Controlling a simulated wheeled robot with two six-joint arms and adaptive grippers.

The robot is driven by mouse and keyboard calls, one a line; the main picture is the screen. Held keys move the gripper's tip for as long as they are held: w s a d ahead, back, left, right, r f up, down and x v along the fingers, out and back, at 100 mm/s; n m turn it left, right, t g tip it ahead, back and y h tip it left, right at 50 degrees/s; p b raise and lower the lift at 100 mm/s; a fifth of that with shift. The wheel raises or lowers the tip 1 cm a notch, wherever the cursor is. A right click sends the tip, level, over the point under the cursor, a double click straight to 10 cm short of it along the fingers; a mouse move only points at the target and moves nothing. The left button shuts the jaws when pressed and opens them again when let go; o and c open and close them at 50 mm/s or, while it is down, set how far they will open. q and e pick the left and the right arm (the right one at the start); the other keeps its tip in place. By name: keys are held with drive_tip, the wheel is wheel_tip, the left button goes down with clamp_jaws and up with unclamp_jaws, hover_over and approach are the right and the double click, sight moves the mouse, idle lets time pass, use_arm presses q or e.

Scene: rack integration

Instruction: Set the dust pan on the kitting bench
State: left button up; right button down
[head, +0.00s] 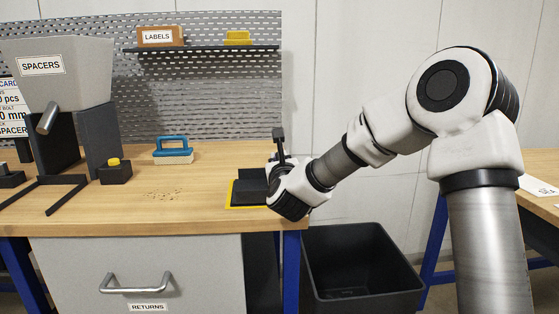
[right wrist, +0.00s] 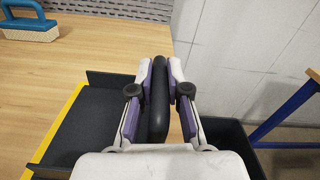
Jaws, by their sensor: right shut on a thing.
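The dust pan (head: 250,187) is dark with a yellow front edge and is at the right end of the wooden kitting bench (head: 215,213). In the right wrist view the dust pan (right wrist: 88,118) lies low over the bench top, its yellow lip to the left. My right gripper (head: 281,165) is shut on the pan's black upright handle (right wrist: 158,100), with one finger on each side. I cannot tell whether the pan touches the bench top. My left gripper is not in view.
A blue-handled brush (head: 173,150) stands on the bench, with scattered crumbs (head: 165,195) in front. A spacer dispenser (head: 62,80) and a small black box with a yellow button (head: 115,172) are at the left. A black bin (head: 360,265) stands on the floor right of the bench.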

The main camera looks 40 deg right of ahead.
drive_tip(key=shift+f, duration=0.2)
drive_tip(key=c, duration=1.1)
unclamp_jaws()
drive_tip(key=shift+o, duration=0.2)
drive_tip(key=v, duration=1.2)
